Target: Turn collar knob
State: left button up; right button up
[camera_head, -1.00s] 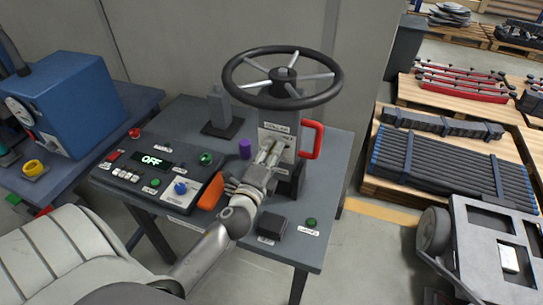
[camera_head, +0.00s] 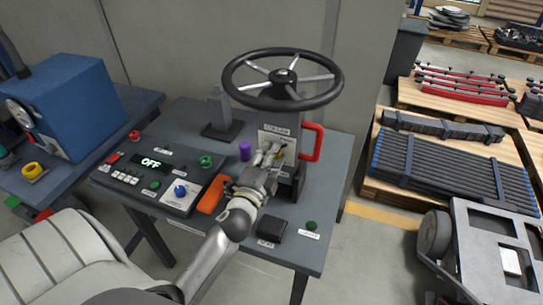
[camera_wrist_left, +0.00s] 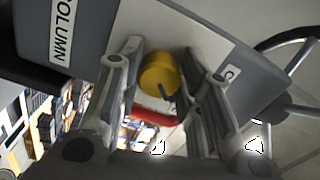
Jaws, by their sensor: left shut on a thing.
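The yellow collar knob (camera_wrist_left: 158,75) sits on the front of the grey steering column (camera_head: 293,177), below the black steering wheel (camera_head: 330,88). It has a dark pointer mark, and in the head view it is mostly hidden by my gripper. My left gripper (camera_head: 272,150) reaches up to the column's front face. In the left wrist view its two fingers (camera_wrist_left: 163,78) are on either side of the knob, shut on it. A label on the panel beside the knob is partly cut off, with only a "C" readable. My right gripper is not in view.
A red handle (camera_head: 317,142) sticks out on the column's right. An orange part (camera_head: 211,194) and a purple knob (camera_head: 245,150) are left of my wrist. A control panel (camera_head: 125,172) shows "OFF". A dark box (camera_head: 271,229) and a green button (camera_head: 311,226) are at the front right.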

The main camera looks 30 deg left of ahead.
pick_arm(q)
jog(key=o, duration=1)
jog(key=v, duration=1.2)
jog(key=shift+a, duration=0.1)
